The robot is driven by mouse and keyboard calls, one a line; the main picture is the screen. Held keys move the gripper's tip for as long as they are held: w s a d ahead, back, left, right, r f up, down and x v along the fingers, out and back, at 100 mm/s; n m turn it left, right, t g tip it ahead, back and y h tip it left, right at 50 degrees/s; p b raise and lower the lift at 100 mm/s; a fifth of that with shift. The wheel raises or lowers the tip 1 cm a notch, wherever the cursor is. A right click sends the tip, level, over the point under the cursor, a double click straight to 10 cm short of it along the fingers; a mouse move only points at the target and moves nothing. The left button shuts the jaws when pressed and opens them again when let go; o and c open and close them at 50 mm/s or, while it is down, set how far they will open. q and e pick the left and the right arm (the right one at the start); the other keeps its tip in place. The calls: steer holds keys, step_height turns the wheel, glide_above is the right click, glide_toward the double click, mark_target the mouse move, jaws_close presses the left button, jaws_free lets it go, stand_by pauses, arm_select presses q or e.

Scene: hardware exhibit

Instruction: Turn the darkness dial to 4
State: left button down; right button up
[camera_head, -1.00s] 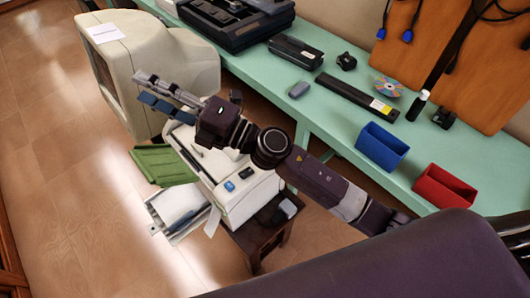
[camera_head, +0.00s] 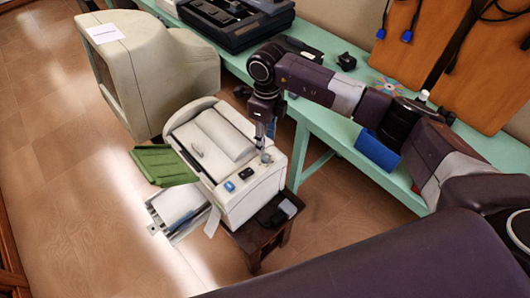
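The white copier-like machine (camera_head: 225,155) stands on a small dark stool below the bench. A small round grey knob (camera_head: 266,158), which looks like the dial, sits at the right of its top. Its markings are too small to read. My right gripper (camera_head: 265,138) points down just above this knob, at the machine's right edge. Its fingers look close together, but I cannot tell whether they are shut or touch the knob. My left gripper is not in view.
A large beige monitor (camera_head: 155,75) stands at the upper left. The green bench (camera_head: 325,121) holds a black device (camera_head: 225,20), a disc (camera_head: 388,86) and a blue bin (camera_head: 376,150). A green panel (camera_head: 163,166) and a paper tray (camera_head: 180,208) stick out from the machine. Floor is free at left.

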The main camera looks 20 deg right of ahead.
mark_target(265, 156)
steer(key=f+p, duration=0.1)
steer(key=f, duration=0.6)
steer(key=shift+s+a+f+p, duration=0.1)
steer(key=shift+a+p, duration=0.1)
steer(key=shift+p, duration=0.2)
steer(key=shift+c, duration=0.6)
jaws_close()
